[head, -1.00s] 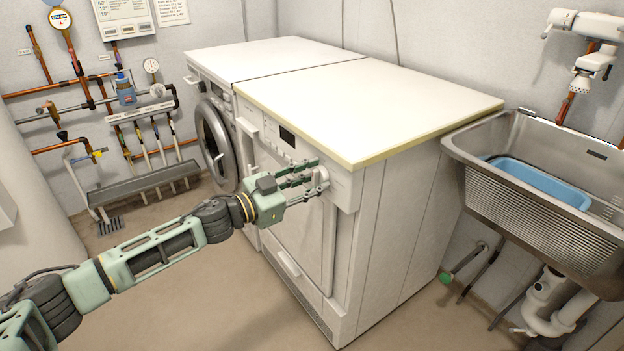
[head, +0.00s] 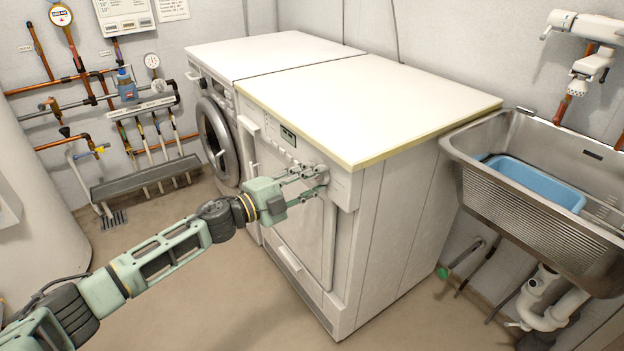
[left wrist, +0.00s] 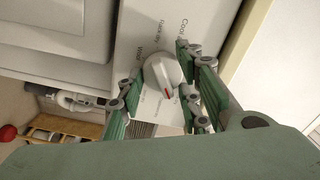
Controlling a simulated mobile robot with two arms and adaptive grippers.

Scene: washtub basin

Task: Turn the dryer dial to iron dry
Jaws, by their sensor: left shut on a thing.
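The dryer (head: 300,225) is the nearer white machine, with its control panel along the top front edge. Its dial (left wrist: 160,72) is a round white-grey knob with a red mark, which points toward the bottom of the left wrist view. Printed words ring the dial, among them "Cool", "Rack dry" and "Wool"; others are hidden or too small to read. My left gripper (head: 318,179) is shut on the dial, with fingers on both sides of it. My right gripper is not in view.
A washing machine (head: 213,135) with a round door stands beyond the dryer. A metal sink (head: 540,212) holding a blue tub (head: 533,183) is at the right. Pipes and valves line the back left wall. The floor before the dryer is clear.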

